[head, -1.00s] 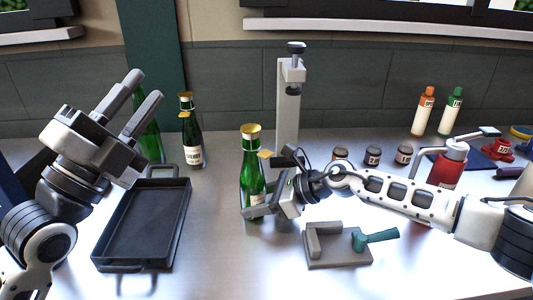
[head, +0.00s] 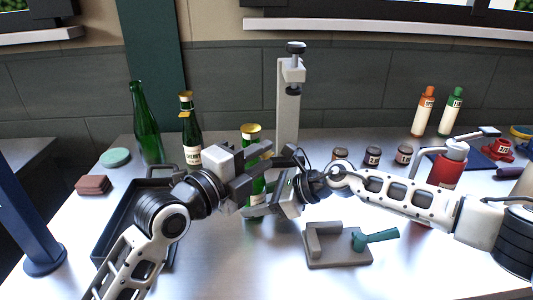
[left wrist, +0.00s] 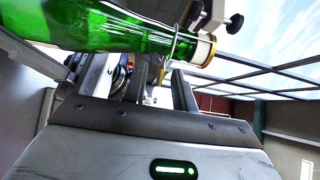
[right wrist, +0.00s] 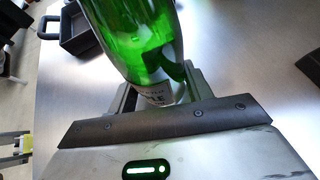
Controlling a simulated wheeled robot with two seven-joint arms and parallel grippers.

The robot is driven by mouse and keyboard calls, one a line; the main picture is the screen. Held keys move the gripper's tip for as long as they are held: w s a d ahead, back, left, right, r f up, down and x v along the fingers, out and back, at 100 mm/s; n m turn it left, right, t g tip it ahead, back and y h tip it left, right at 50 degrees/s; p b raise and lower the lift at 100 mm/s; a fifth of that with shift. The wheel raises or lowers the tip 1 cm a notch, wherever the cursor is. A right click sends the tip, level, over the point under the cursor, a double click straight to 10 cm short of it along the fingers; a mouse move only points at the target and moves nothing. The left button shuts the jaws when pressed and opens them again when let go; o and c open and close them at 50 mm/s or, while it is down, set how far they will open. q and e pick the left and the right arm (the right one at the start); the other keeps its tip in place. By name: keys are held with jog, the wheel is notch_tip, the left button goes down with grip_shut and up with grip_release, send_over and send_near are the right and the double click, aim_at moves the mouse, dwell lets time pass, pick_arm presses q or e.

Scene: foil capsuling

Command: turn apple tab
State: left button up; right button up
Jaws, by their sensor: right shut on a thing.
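A green bottle with a gold cap (head: 251,131) stands upright at the middle of the table. My right gripper (head: 268,200) is shut on its lower body; the right wrist view shows the green glass (right wrist: 140,40) and a pale label between the fingers. My left gripper (head: 264,161) is beside the bottle's neck, fingers apart. In the left wrist view the bottle (left wrist: 90,25) crosses above the open fingers (left wrist: 162,85), with its gold cap at the right end. The cap's side tab is hidden behind the left gripper in the head view.
A dark tray (head: 112,215) lies under my left arm. Two green bottles (head: 146,125) (head: 192,140) stand behind it. A grey post stand (head: 288,110) rises behind the held bottle. A grey fixture with a green handle (head: 340,255) lies in front. Small jars (head: 372,155) stand at right.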

pick_arm(q)
jog(key=shift+x, duration=1)
grip_shut()
jog(key=shift+t+h, duration=1.6)
